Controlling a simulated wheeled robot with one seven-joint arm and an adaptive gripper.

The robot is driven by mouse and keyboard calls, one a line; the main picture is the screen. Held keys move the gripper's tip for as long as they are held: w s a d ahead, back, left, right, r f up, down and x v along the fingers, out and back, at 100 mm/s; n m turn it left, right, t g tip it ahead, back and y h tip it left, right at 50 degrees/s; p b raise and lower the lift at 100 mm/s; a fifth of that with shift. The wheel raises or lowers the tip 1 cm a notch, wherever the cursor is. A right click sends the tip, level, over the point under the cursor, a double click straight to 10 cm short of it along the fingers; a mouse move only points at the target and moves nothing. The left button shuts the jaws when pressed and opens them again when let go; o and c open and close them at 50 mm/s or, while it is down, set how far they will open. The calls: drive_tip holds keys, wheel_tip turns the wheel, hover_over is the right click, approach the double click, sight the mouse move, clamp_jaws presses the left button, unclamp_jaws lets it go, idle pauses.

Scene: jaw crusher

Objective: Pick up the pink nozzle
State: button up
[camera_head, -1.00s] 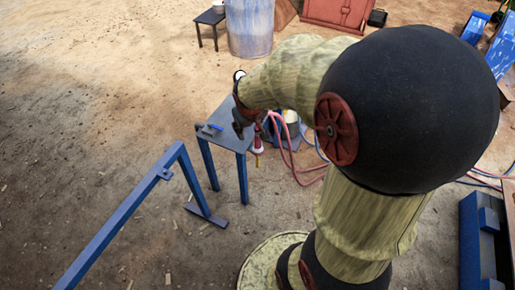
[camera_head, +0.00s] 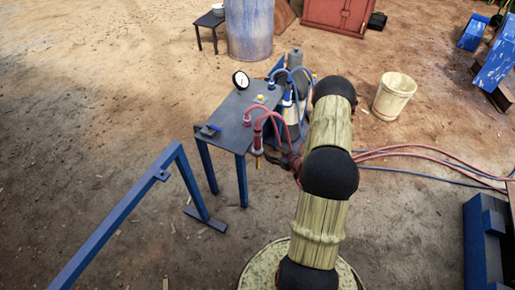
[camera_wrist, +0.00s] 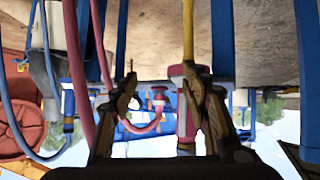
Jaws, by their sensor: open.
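The pink nozzle (camera_head: 257,142), with a thin yellow tip pointing down, hangs at the right front edge of the dark table (camera_head: 232,118). A pink hose loops up from it. My gripper (camera_head: 279,157) is just right of the nozzle in the head view, low beside the table edge. In the wrist view, which looks upside down, my gripper (camera_wrist: 160,95) is open with nothing visibly clamped. The nozzle (camera_wrist: 182,112) stands upright there, nearer the right finger, which hides part of it. I cannot tell whether they touch.
A blue rail (camera_head: 125,215) runs at front left. Pink and blue hoses cross the ground there.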

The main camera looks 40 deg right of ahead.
sight(258, 142)
drive_tip(key=a+r+t+y, duration=0.2)
drive_tip(key=a+r+t, duration=0.2)
drive_tip(key=t, duration=0.2)
drive_tip(key=shift+n, duration=0.4)
drive_tip(key=w+b, duration=0.3)
drive_tip(key=w, duration=0.4)
drive_tip(key=shift+w+d+f, duration=0.1)
drive_tip(key=shift+w+f, duration=0.05)
drive_tip(key=shift+w, duration=0.25)
drive_tip(key=c, duration=0.3)
clamp_jaws()
